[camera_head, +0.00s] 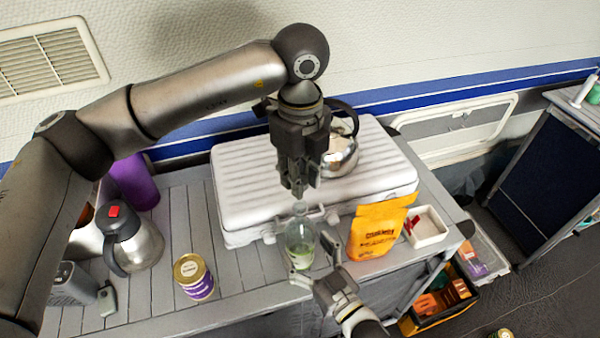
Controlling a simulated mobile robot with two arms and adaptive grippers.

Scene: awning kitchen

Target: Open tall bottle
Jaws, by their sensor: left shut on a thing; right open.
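The tall bottle (300,243) is clear with a green label and stands upright on the slatted counter, in front of the white case. My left gripper (298,190) points straight down over the bottle's top and is shut on its cap; the fingers hide most of the cap. My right gripper (311,262) comes from the lower right, low at the bottle's body. Its fingers are open, one on each side of the bottle; I cannot tell whether they touch it.
A white ribbed case (235,190) with a kettle (342,158) on it stands behind. An orange bag (377,228) and white tray (430,228) are close on the right. A can (193,275) and steel jug (132,240) are left. The counter between can and bottle is clear.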

